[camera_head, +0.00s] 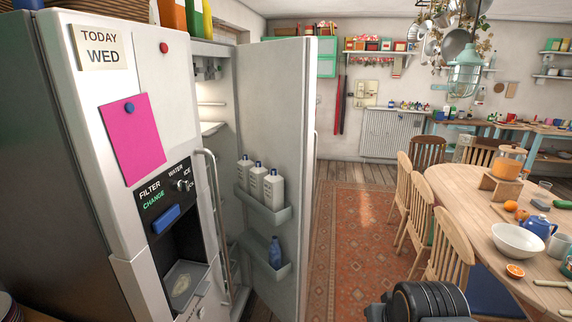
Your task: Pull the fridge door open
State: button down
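The fridge (55,130) stands at the left. Its right door (290,120) is swung wide open, and its inner side faces the view. Two door shelves hold white bottles (257,182) and a blue bottle (275,253). Part of the lit inside (212,100) shows in the gap. The left door (90,85), with a dispenser (172,225) and a pink note, is shut. A long handle (217,215) runs along its edge. A dark round part of my arm shows at the bottom right. My gripper is not in view, so its contact with the door cannot be seen.
A wooden table (477,206) with a white bowl (517,241), a blue teapot (540,226) and fruit stands at the right, with several chairs (450,245) along it. A patterned rug (345,235) lies on the clear floor between door and chairs. A lamp (464,75) hangs above.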

aim_at(276, 80)
jog(key=u, duration=0.85)
jog(key=i, duration=1.15)
jog(key=u, duration=0.8)
